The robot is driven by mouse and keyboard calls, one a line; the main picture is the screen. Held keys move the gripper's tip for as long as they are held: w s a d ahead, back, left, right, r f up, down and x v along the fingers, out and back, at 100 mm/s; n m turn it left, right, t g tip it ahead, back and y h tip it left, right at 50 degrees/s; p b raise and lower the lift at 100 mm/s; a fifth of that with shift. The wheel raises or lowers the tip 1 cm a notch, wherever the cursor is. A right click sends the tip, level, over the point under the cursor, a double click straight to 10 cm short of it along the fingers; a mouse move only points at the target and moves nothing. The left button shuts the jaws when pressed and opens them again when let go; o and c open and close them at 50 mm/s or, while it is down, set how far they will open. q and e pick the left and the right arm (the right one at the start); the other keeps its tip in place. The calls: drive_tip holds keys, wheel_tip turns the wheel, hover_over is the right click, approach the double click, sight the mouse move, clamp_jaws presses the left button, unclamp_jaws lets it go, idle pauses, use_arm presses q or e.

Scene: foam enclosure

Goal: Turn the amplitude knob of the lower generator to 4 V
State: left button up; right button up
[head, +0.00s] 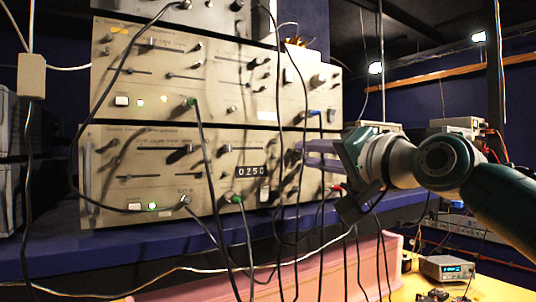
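The lower generator (110,195) is a beige box with a dark counter (251,170) that appears to read 0250. It has several knobs, sliders and plugged-in cables. My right gripper (306,153) reaches in from the right, with its purplish fingers at the right part of this panel. The fingers and cables cover the panel there, so I cannot pick out the amplitude knob or tell whether the fingers touch one. How far the fingers are apart is not clear. My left gripper is not in view.
A similar upper generator (215,91) sits directly on the lower one. Black cables hang across both panels and below the blue shelf (50,243). A pink foam wall (310,270) stands below. A small instrument with a lit display (447,268) is at the lower right.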

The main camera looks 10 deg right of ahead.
drive_tip(key=o, duration=0.4)
drive_tip(key=shift+c, duration=0.2)
drive_tip(key=shift+s, duration=0.1)
drive_tip(key=b+v, duration=0.5)
drive_tip(key=v, duration=0.4)
drive_tip(key=shift+s+d, duration=0.15)
drive_tip(key=shift+s, duration=0.2)
